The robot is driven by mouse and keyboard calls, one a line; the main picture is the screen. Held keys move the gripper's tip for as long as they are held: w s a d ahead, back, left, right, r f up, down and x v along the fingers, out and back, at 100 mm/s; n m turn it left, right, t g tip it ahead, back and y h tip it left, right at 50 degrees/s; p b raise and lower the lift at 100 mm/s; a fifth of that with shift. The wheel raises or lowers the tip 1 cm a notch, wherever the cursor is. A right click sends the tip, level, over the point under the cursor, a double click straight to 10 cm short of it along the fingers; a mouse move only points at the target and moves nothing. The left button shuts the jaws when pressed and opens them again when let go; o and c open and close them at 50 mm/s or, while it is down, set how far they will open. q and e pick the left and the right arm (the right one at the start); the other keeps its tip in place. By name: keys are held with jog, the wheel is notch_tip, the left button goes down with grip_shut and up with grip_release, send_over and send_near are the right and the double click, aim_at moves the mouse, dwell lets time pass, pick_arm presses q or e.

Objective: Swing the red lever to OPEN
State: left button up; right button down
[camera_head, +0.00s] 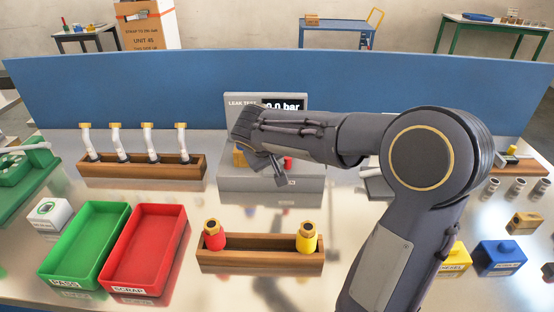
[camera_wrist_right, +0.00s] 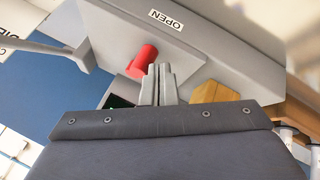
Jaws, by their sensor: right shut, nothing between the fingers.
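The red lever (camera_head: 288,162) shows as a small red piece on the front of the grey leak test box (camera_head: 229,182), partly hidden by my right arm. In the right wrist view the red lever (camera_wrist_right: 142,62) is a red cylinder close beside my fingers. My left gripper is out of view.
A brass hex fitting (camera_wrist_right: 215,92) is on the other side of the fingers. A wooden rack (camera_head: 260,258) with red and yellow bottles stands in front. Green (camera_head: 49,267) and red (camera_head: 176,254) trays and a rack of tubes (camera_head: 140,170) are at left. A blue panel (camera_head: 200,85) stands behind.

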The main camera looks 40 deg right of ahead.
jog(key=shift+s+d+f+n+t+y+b, duration=0.15)
jog(key=shift+s+d+n+t+y+b, duration=0.15)
jog(key=shift+s+d+n+t+b, duration=0.25)
jog(key=shift+s, duration=0.45)
jog(key=shift+s+d, duration=0.1)
jog(key=shift+w+a, duration=0.35)
jog(key=shift+w, duration=0.45)
jog(key=shift+a+b, duration=0.1)
jog(key=shift+b, duration=0.2)
